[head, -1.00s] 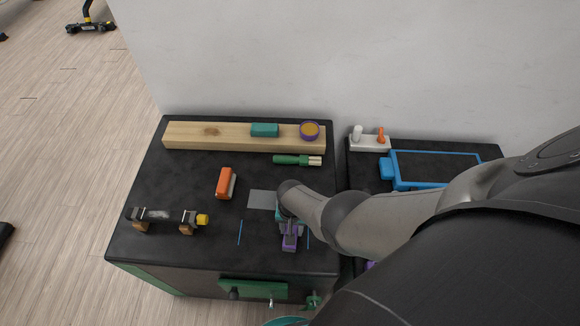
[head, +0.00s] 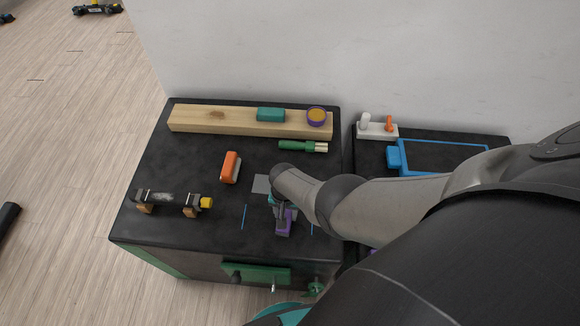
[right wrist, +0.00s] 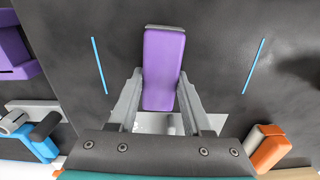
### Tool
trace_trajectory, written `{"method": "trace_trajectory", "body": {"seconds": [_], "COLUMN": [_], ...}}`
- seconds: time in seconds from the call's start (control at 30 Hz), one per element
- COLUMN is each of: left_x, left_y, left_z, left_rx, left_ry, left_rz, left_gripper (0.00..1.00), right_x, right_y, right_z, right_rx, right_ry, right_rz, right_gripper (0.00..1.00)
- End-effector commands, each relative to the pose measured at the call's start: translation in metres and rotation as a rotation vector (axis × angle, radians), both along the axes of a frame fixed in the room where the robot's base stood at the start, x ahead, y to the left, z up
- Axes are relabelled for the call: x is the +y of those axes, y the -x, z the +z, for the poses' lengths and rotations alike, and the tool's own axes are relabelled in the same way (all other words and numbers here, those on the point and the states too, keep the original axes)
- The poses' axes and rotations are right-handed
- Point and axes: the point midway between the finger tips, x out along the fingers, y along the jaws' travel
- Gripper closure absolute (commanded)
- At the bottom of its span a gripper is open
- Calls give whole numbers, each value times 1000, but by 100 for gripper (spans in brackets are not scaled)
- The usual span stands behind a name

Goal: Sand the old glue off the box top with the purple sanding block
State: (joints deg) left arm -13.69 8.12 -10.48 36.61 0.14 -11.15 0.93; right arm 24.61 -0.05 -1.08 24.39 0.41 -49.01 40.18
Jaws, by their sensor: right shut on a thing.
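The purple sanding block (head: 284,222) is at the black box top's (head: 180,172) front part, right of centre. It shows lengthwise in the right wrist view (right wrist: 162,68). My right gripper (head: 279,208) is shut on it, with one finger on each long side in the wrist view. I cannot tell whether the block touches the top. A flat grey patch (head: 261,184) lies just behind and left of the block, partly hidden by my arm. I cannot tell whether it is glue. Thin blue lines (head: 244,216) mark the top on both sides of the block. My left gripper is out of view.
An orange block (head: 230,167) and a clamp-like tool with a yellow knob (head: 206,202) lie to the left.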

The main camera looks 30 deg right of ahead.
Motion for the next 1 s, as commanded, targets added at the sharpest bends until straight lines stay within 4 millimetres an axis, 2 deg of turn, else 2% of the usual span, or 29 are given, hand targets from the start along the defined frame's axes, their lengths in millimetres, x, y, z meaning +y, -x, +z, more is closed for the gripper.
{"method": "trace_trajectory", "body": {"seconds": [1.0], "left_x": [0], "left_y": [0], "left_z": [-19], "left_rx": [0], "left_ry": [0], "left_rz": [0], "left_gripper": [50], "right_x": [38], "right_y": [-23], "right_z": [0], "right_rx": [2], "right_ry": [-3], "right_rz": [1], "right_gripper": [100]}}
